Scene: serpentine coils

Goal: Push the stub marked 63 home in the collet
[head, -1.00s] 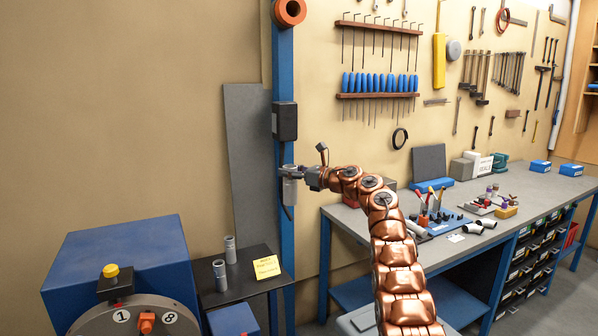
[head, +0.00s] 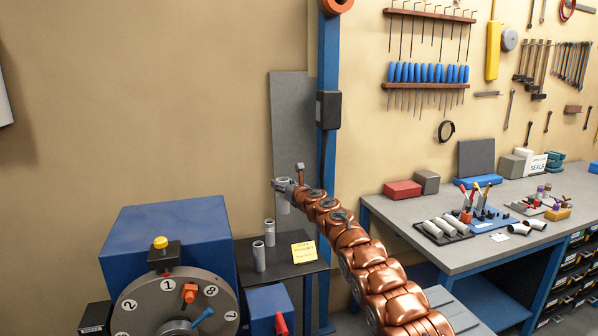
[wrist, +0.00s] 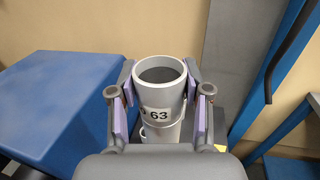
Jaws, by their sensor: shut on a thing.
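In the head view my gripper (head: 287,189) holds the stub (head: 283,206) roughly upright in the air, in front of the grey panel. A disc (head: 172,304) with numbered stations is on the blue machine at lower left, with orange and blue pieces on it. I cannot pick out the collet for certain.
Two grey cylinders (head: 258,256) stand on a small dark side table (head: 300,268) beside a yellow note (head: 303,252). A blue post (head: 327,150) rises behind my arm. The workbench (head: 440,195) at right holds tubes and tools. Air above the blue machine (head: 170,225) is clear.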

